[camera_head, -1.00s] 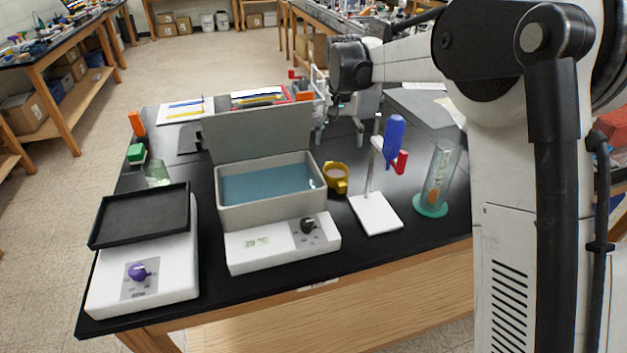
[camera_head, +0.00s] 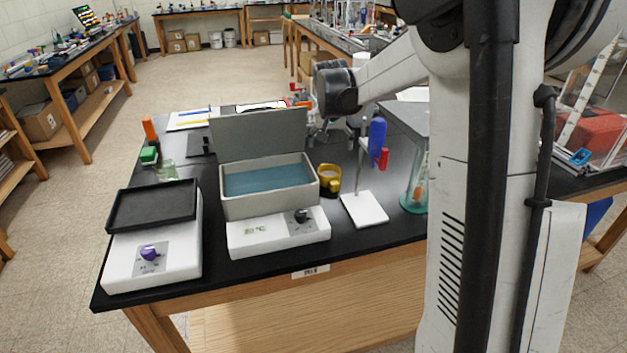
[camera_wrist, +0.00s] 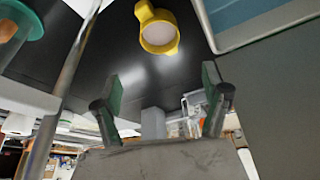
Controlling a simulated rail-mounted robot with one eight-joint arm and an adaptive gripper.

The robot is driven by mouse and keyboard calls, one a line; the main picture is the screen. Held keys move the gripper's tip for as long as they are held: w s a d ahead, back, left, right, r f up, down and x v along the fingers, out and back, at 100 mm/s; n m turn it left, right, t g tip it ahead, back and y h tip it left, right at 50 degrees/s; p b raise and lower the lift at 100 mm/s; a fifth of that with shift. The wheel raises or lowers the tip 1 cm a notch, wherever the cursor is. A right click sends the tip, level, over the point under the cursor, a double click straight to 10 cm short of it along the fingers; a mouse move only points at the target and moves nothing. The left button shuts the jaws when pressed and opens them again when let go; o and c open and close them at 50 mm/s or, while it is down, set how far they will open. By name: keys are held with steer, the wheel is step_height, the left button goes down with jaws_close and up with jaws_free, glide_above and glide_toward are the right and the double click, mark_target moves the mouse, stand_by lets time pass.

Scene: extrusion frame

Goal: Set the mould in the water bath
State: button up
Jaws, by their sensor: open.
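The mould, a yellow ring-like cup with a side handle and a pale filling, stands on the black bench just right of the water bath in the head view (camera_head: 329,190); it also shows at the top of the wrist view (camera_wrist: 144,14). The water bath (camera_head: 240,207) is a grey-white box of blue water with its grey lid (camera_head: 262,134) raised at the back and a control panel in front. My gripper (camera_wrist: 162,90) is open and empty, with green-padded fingers apart. In the head view it is behind the mould, partly hidden by my wrist.
A stand (camera_head: 364,208) with a blue and red holder is right of the mould, and a glass cylinder (camera_head: 415,190) stands beyond it. A white device with a black tray (camera_head: 152,205) is left of the bath. The raised lid stands close beside my gripper.

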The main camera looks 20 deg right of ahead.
glide_toward(330, 168)
step_height(330, 168, down, 2)
steer(key=shift+d+f, duration=0.15)
steer(key=shift+f, duration=0.05)
steer(key=shift+s+a+x, duration=0.15)
steer(key=shift+x, duration=1.25)
steer(key=shift+s+a+x, duration=0.1)
steer(key=shift+a+x, duration=0.05)
steer(key=shift+x, duration=1.25)
steer(key=shift+f, duration=0.1)
steer(key=c, duration=1.4)
